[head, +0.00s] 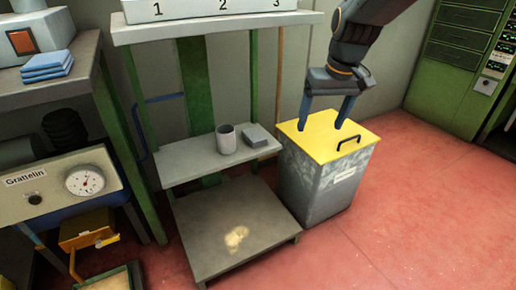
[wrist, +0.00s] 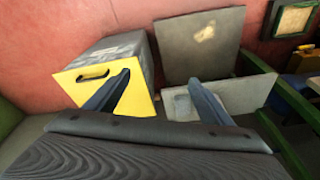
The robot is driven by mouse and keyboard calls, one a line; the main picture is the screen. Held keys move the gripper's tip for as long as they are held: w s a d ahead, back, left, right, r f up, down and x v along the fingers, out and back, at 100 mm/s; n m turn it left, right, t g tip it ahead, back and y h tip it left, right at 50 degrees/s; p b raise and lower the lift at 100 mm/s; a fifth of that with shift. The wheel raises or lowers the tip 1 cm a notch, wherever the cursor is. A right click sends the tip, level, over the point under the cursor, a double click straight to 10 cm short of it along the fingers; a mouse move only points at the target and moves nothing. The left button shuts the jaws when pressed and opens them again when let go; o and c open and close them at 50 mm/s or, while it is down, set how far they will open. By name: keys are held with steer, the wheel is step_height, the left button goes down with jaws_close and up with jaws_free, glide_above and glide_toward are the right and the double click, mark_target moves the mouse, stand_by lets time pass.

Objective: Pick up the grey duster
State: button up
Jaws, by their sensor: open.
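A small grey block-like thing (head: 257,135), which looks like the grey duster, lies on the middle shelf (head: 190,166) near its right end, in the head view. A grey cup (head: 226,138) stands just left of it. My gripper (head: 334,124) is open and empty, above the yellow lid of the bin, to the right of the shelf and apart from the duster. In the wrist view my gripper (wrist: 158,82) has its fingers spread. A pale grey shape (wrist: 181,106) on the shelf is partly behind a finger; I cannot tell whether it is the duster.
The metal bin (head: 320,184) with a yellow lid and black handle stands right of the shelf. A numbered white box (head: 200,10) sits on the upper shelf above. Folded blue cloths (head: 47,65) lie on the left bench. Red floor is clear at right.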

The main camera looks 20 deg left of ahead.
steer(key=w+a+f+n+b, duration=0.2)
steer(key=w+a+f+b, duration=0.3)
steer(key=w+a+f, duration=0.55)
steer(key=n+y+b, duration=0.1)
steer(key=n+y, duration=0.1)
glide_toward(254, 134)
steer(key=shift+s+a+f+t, duration=0.15)
steer(key=shift+s+a+t, duration=0.15)
steer(key=shift+s+a, duration=0.2)
steer(key=shift+b+x, duration=0.7)
steer(key=shift+x, duration=0.5)
steer(key=b+x, duration=0.2)
steer(key=x, duration=0.1)
steer(key=b+x, duration=0.1)
steer(key=shift+w+d+f, duration=0.25)
steer(key=shift+w+f, duration=0.05)
steer(key=shift+f, duration=0.05)
steer(key=shift+w+a+f+b, duration=0.1)
steer(key=shift+a+f+b, duration=0.05)
steer(key=shift+f+b, duration=0.2)
steer(key=shift+f+p, duration=0.25)
steer(key=shift+p, duration=0.25)
steer(key=c, duration=1.1)
